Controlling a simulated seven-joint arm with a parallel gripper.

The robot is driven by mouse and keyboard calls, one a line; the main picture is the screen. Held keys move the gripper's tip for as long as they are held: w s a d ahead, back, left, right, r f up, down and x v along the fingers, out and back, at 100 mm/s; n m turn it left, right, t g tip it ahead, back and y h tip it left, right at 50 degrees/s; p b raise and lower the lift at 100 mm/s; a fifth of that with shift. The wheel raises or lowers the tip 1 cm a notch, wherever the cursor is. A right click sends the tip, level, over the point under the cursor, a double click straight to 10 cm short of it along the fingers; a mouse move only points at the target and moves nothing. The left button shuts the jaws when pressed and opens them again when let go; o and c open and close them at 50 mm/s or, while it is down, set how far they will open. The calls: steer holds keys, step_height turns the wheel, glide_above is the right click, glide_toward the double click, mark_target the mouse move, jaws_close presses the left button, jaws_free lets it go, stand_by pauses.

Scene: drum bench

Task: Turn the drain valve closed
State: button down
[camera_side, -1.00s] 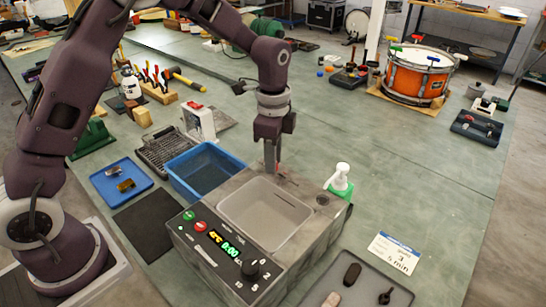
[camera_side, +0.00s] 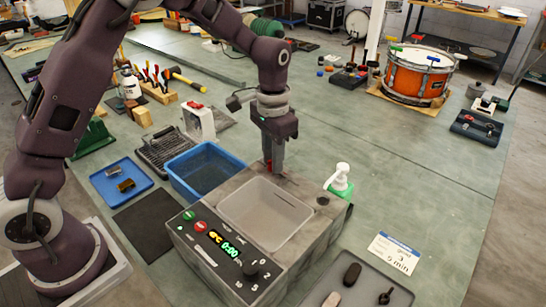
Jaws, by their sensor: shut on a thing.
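The grey tank unit (camera_side: 222,202) stands on the bench with an empty-looking basin (camera_side: 265,212) and a front control panel. The drain valve is at its far edge; only a small red bit of its handle (camera_side: 268,164) shows beside my fingers. My gripper (camera_side: 275,166) points down there and is shut on the valve handle. The fingers hide most of the valve, so its exact angle cannot be told.
A blue bin (camera_side: 181,185) stands close left of the tank. A grey tray (camera_side: 345,297) with small parts lies in front.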

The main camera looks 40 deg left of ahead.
steer(key=n, duration=0.3)
steer(key=shift+n, duration=2.5)
steer(key=c, duration=1.2)
jaws_free()
step_height(320, 180, up, 7)
steer(key=shift+r, duration=0.1)
